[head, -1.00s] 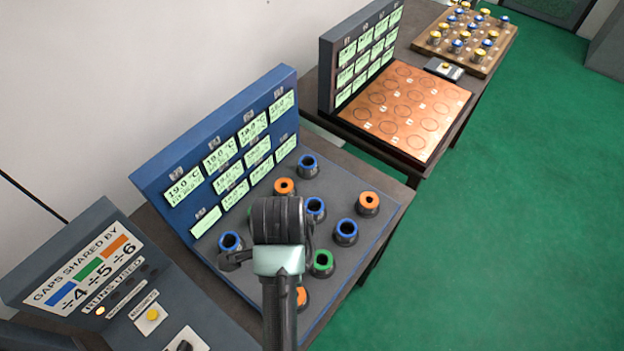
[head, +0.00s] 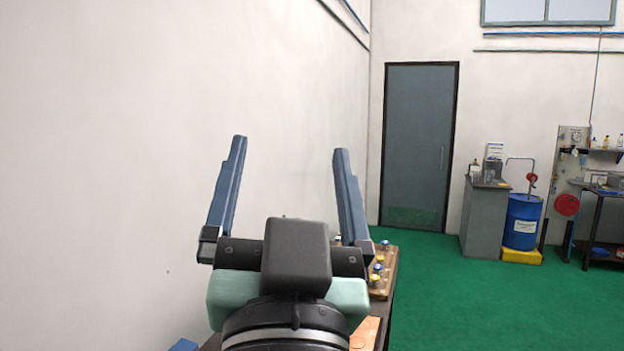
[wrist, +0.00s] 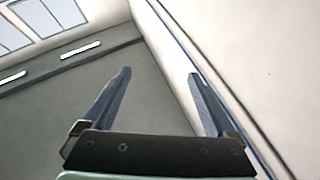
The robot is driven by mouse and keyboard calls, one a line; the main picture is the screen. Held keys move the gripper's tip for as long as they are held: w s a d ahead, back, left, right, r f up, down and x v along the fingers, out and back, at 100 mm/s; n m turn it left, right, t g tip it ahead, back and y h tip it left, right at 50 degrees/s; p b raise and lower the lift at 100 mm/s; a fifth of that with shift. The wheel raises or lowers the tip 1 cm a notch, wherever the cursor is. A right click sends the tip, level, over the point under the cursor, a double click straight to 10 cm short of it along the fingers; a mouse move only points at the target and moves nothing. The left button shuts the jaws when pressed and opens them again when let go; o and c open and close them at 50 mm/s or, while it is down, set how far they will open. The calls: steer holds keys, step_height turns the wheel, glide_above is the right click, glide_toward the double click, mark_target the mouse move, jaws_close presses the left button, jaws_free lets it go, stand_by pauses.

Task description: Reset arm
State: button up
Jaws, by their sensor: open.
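My gripper (head: 287,190) is raised in front of the head camera with its two blue-grey fingers wide apart and pointing up. Nothing is between the fingers. In the wrist view my gripper (wrist: 157,88) is also open and empty, with ceiling and wall beyond it. The arm hides most of the benches. Part of the wooden tray (head: 388,280) with blue and yellow capped pieces shows to the right of the gripper. A strip of the copper-coloured plate (head: 366,334) shows below it.
A white wall (head: 120,150) runs along the left. Green floor (head: 450,310) lies open on the right. A grey door (head: 418,145), a grey cabinet (head: 485,218), a blue drum (head: 522,222) and a workbench (head: 600,210) stand at the back.

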steer(key=s+d+r+n+t+h, duration=0.1)
steer(key=s+r+t, duration=0.2)
steer(key=s+r, duration=0.3)
steer(key=shift+d+r+n, duration=0.2)
steer(key=shift+d+n, duration=0.1)
steer(key=shift+d, duration=0.05)
step_height(320, 180, down, 6)
steer(key=b, duration=0.5)
steer(key=shift+b, duration=0.35)
